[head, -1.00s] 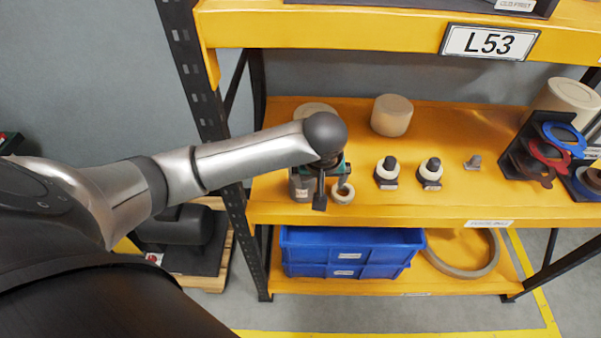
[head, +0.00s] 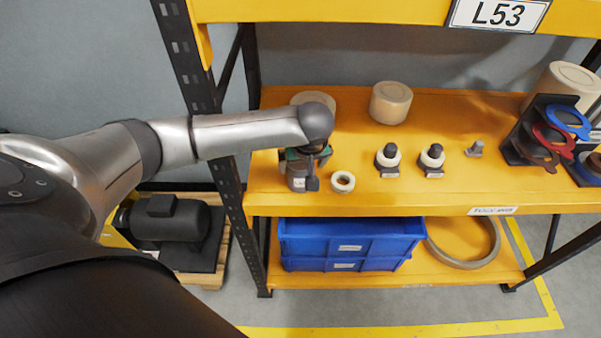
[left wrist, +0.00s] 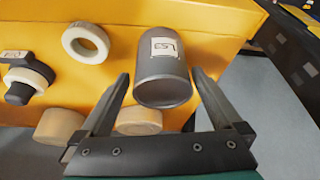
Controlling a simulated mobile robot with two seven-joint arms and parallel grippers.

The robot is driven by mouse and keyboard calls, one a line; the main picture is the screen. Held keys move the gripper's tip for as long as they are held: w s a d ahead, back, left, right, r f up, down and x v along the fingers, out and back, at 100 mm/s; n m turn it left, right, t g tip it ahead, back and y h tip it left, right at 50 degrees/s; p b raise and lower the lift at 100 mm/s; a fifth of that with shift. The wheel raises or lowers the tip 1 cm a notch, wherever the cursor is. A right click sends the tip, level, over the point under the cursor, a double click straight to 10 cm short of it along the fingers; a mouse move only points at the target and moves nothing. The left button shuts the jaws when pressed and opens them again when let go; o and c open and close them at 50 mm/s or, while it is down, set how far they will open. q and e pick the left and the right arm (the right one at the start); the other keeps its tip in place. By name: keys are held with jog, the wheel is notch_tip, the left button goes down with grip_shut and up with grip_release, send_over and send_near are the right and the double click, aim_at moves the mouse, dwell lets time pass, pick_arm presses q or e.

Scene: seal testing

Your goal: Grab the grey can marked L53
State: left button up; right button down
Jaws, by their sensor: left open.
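The grey can (left wrist: 164,75) with a white label reading L53 stands on the yellow shelf board, between the fingers of my left gripper in the left wrist view. My left gripper (left wrist: 158,100) is open, with one finger on each side of the can and a visible gap to each. In the head view the can (head: 297,178) is at the front left of the shelf, partly hidden by my left gripper (head: 306,168). The label also shows there, too small to read. My right gripper is not in view.
A beige ring (head: 343,182) lies just right of the can. Two beige cylinders (head: 390,103) stand farther back, one partly behind my arm. Small black-and-white fittings (head: 387,158) stand to the right. A black rack (head: 527,135) holds coloured rings. A shelf post (head: 236,195) is close on the left.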

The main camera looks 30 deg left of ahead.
pick_arm(q)
jog(key=b+x, duration=0.2)
jog(key=x, duration=0.3)
jog(key=shift+s, duration=0.15)
jog(key=shift+c, duration=0.4)
jog(key=c, duration=1.4)
